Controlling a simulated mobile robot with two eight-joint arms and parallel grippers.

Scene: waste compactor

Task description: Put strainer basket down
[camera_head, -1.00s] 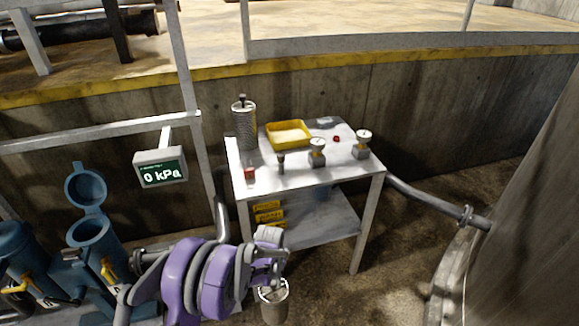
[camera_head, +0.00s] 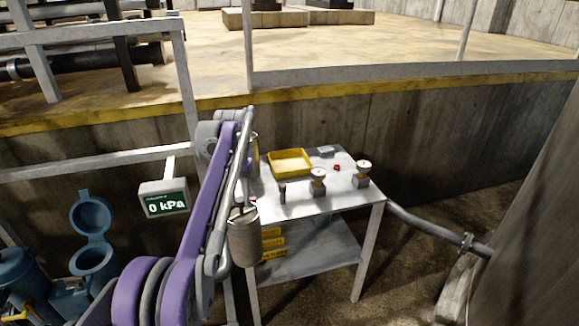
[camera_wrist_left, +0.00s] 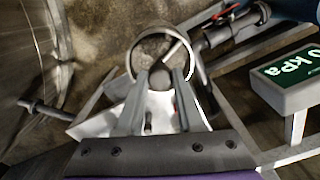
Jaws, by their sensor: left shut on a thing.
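The strainer basket (camera_head: 243,240) is a grey cylinder hanging roughly upright in front of the table's left front corner in the head view. My left gripper (camera_head: 241,207) is at its top, shut on its handle. In the left wrist view the basket's round rim (camera_wrist_left: 134,58) shows just beyond the fingertips (camera_wrist_left: 160,80). The steel table (camera_head: 318,197) stands right of my arm. In the head view the basket overlaps its left edge; I cannot tell the gap. My right gripper is not in view.
On the tabletop are a yellow tray (camera_head: 272,167), two gauges (camera_head: 318,182) (camera_head: 362,174), a small dark fitting (camera_head: 282,193) and a red item (camera_head: 337,168). A pressure display (camera_head: 165,204) and an open blue housing (camera_head: 92,258) are at left.

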